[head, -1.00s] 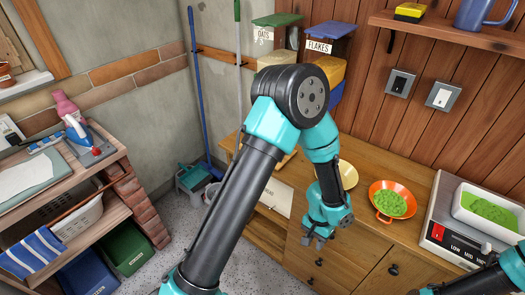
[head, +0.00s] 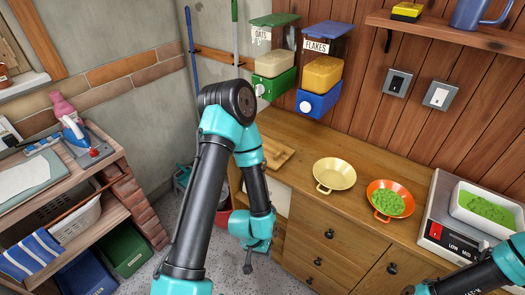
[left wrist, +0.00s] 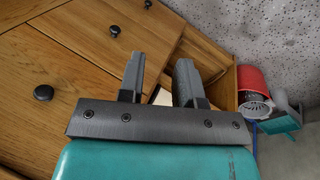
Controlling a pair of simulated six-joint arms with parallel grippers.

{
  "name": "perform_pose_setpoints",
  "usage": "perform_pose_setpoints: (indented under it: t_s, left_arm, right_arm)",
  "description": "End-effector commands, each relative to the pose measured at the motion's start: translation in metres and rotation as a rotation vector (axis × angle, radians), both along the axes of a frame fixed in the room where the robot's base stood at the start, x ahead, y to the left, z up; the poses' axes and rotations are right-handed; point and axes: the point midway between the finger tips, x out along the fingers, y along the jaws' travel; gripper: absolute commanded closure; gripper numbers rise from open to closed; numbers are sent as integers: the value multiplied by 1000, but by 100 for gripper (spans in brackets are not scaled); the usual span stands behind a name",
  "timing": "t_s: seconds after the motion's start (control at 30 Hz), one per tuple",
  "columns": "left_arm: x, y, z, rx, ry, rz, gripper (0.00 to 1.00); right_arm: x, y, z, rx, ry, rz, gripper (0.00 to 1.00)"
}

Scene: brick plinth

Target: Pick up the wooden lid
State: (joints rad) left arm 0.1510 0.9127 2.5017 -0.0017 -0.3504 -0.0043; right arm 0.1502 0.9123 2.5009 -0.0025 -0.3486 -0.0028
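A flat wooden piece (head: 268,157), which may be the wooden lid, lies at the left end of the wooden counter in the head view. My left arm hides part of it. My left gripper (head: 248,266) hangs beside the cabinet front, below the counter top and apart from that piece. In the left wrist view its two fingers (left wrist: 160,80) are spread with nothing held between them. My right arm shows at the lower right of the head view; its fingers are not clear there.
On the counter are a yellow pan (head: 334,174), an orange pan (head: 375,187) with green contents and a hot plate (head: 433,225). Two dispensers, for oats (head: 272,65) and flakes (head: 322,75), hang above. The wrist view shows a red bucket (left wrist: 253,80) beside the cabinet.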

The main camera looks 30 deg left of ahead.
Motion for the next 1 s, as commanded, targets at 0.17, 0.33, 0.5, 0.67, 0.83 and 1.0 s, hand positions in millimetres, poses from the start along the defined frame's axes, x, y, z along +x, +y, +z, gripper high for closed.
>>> perform_pose_setpoints:
  t_s: [0.17, 0.33, 0.5, 0.67, 0.83, 1.0]
  left_arm:
    - [0, 0, 0, 0, 0, 0, 68]
    - [0, 0, 0, 0, 0, 0, 68]
    - [0, 0, 0, 0, 0, 0, 62]
    - [0, 0, 0, 0, 0, 0, 46]
    - [0, 0, 0, 0, 0, 0, 30]
    - [0, 0, 0, 0, 1, 0, 14]
  right_arm:
    - [0, 0, 0, 0, 0, 0, 57]
    - [0, 0, 0, 0, 0, 0, 57]
    - [0, 0, 0, 0, 0, 0, 57]
    - [0, 0, 0, 0, 0, 0, 57]
    - [0, 0, 0, 0, 0, 0, 57]
    - [0, 0, 0, 0, 0, 0, 57]
